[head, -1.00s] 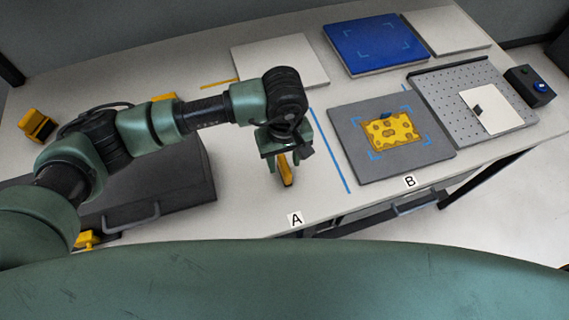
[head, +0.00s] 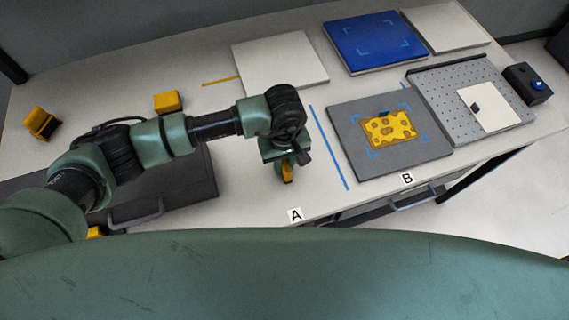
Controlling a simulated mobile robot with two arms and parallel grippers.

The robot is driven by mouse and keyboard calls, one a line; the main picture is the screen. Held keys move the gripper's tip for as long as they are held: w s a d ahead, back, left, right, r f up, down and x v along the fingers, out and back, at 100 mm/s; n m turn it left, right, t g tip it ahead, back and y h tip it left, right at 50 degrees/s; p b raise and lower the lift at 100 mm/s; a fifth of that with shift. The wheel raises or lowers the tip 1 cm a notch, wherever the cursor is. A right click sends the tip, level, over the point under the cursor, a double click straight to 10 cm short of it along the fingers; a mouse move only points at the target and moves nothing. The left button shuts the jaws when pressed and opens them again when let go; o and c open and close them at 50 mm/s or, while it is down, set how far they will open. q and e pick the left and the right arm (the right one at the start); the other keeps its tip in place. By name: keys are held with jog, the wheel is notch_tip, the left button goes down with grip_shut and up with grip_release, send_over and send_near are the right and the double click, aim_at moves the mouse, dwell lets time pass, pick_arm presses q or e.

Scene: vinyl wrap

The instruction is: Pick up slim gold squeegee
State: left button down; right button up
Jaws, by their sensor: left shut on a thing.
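My left gripper (head: 285,165) is over the white table near the letter A label, pointing down. It is shut on a slim gold squeegee (head: 288,175), which shows as a small yellow-gold piece below the fingers. The gripper and wrist hide most of it, and I cannot tell if it touches the table. My right gripper is not in view.
A grey board (head: 359,172) with a yellow spotted sheet (head: 390,129) lies right of the blue line (head: 328,147). A blue panel (head: 375,42), white panels (head: 279,63) and a perforated plate (head: 440,100) lie beyond. Yellow blocks (head: 167,102) and a dark case (head: 180,185) are at left.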

aim_at(283, 161)
pick_arm(q)
jog(key=shift+w+r, duration=0.1)
jog(key=shift+r, duration=0.5)
notch_tip(283, 161, up, 19)
jog(key=b, duration=0.5)
jog(key=c, duration=1.9)
grip_release()
jog(key=shift+c, duration=0.2)
jog(key=shift+f, duration=0.1)
grip_shut()
jog(key=shift+a, duration=0.1)
